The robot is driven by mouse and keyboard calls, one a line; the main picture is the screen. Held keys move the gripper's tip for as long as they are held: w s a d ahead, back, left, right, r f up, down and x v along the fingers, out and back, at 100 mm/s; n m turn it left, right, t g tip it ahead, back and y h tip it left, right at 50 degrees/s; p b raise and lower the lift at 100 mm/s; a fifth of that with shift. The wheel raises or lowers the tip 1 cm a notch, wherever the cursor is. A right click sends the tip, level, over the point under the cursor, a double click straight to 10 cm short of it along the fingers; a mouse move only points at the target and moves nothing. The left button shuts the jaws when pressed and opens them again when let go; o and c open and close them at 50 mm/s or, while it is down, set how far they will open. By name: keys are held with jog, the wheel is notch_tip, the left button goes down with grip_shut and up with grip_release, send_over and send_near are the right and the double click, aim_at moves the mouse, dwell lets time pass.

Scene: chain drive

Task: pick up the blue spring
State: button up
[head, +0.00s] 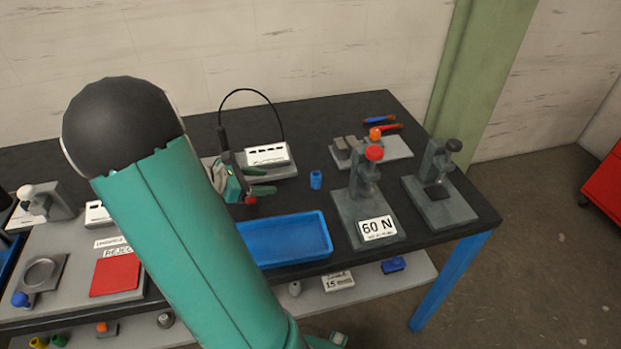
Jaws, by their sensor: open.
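The blue spring (316,179) looks like a small upright blue cylinder. It stands on the dark table top, behind the blue tray and left of the 60 N press. My gripper (268,181) is partly hidden behind my own teal arm. Its two green fingers are apart and point right toward the spring. Nothing shows between the fingers. A clear gap separates the fingertips from the spring.
An empty blue tray (290,238) lies in front of the spring. A grey press with a red knob and a 60 N label (377,228) stands right of it; another grey press (440,190) is further right. A white labelled block (267,155) is behind my gripper.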

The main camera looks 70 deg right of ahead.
send_near(312, 175)
jog(key=s+d+f, duration=0.1)
jog(key=s+f, duration=0.1)
jog(key=shift+d+f+g, duration=0.3)
jog(key=shift+d+f, duration=0.05)
jog(key=shift+d, duration=0.05)
jog(key=shift+x, duration=2.95)
jog(key=c, duration=1)
jog(key=shift+c, duration=0.2)
jog(key=shift+w+r, duration=0.1)
jog(key=shift+r, duration=0.5)
notch_tip(312, 175, up, 3)
jog(key=shift+a+f, duration=0.15)
jog(key=shift+f, duration=0.05)
jog(key=a+r, duration=0.9)
jog(key=a, duration=0.4)
jog(key=shift+w+a, duration=0.25)
jog(key=shift+a, duration=0.1)
